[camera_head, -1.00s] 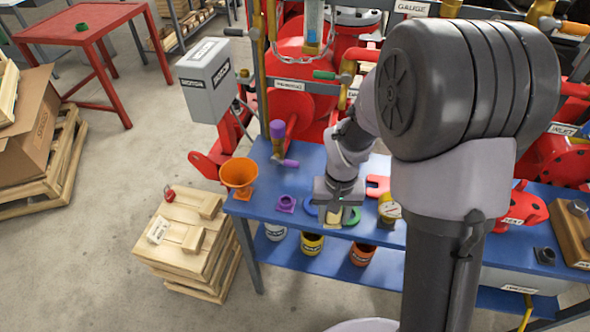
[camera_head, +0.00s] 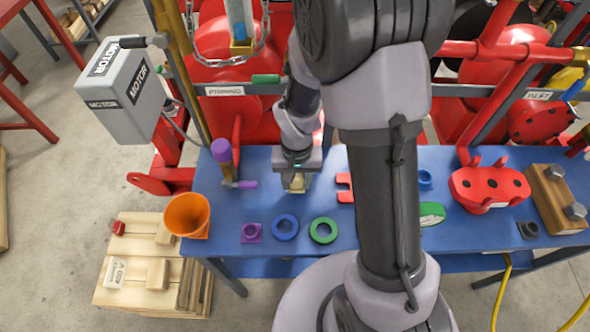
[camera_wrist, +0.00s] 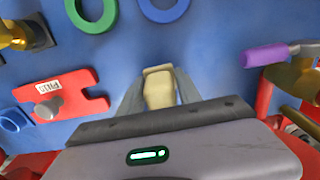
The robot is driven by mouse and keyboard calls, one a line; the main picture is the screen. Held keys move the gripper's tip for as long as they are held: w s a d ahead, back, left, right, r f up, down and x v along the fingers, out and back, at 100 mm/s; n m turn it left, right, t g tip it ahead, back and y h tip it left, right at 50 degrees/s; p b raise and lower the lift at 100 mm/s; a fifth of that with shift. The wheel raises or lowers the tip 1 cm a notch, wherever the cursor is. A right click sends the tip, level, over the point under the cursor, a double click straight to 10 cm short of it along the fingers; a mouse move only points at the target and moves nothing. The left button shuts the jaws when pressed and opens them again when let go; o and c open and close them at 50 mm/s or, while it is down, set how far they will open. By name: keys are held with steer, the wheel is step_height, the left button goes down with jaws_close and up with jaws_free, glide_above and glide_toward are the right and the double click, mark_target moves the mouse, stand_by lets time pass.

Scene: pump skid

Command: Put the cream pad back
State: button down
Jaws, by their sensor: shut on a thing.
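The cream pad (camera_wrist: 159,88) is a small pale block between my gripper's fingers, partly hidden by them. In the head view the pad (camera_head: 297,186) shows just below my gripper (camera_head: 296,184), over the back middle of the blue bench (camera_head: 262,205). My gripper is shut on the pad in the wrist view (camera_wrist: 160,95). I cannot tell whether the pad touches the bench.
A purple fitting (camera_head: 251,233), blue ring (camera_head: 285,227) and green ring (camera_head: 323,230) lie in front. An orange funnel (camera_head: 187,215) stands at the left corner. A red slotted plate (camera_head: 345,188) lies close on the right; a purple-handled valve (camera_head: 228,165) stands left.

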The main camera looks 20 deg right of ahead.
steer(key=shift+s+a+f+b, duration=0.1)
steer(key=shift+s+f+b, duration=0.15)
steer(key=shift+f, duration=0.3)
steer(key=shift+s+a+f+b, duration=0.1)
steer(key=shift+s+f+b, duration=0.1)
steer(key=shift+f, duration=0.3)
steer(key=c, duration=0.8)
jaws_free()
steer(key=shift+w, duration=0.1)
step_height(320, 180, up, 12)
steer(key=p, duration=0.5)
steer(key=shift+r, duration=0.15)
steer(key=s+a+r+t, duration=0.1)
steer(key=s+r+t, duration=0.1)
steer(key=s+r, duration=0.2)
steer(key=s+a+r+t+y, duration=0.1)
steer(key=s+r, duration=0.3)
steer(key=r, duration=0.5)
steer(key=s+a+r+t+y, duration=0.1)
steer(key=s+r+t, duration=0.1)
steer(key=s+r, duration=0.2)
steer(key=shift+s+a+r+m+t, duration=0.2)
steer(key=shift+r, duration=0.5)
steer(key=shift+s+a+r+m+t, duration=0.2)
steer(key=shift+r, duration=0.5)
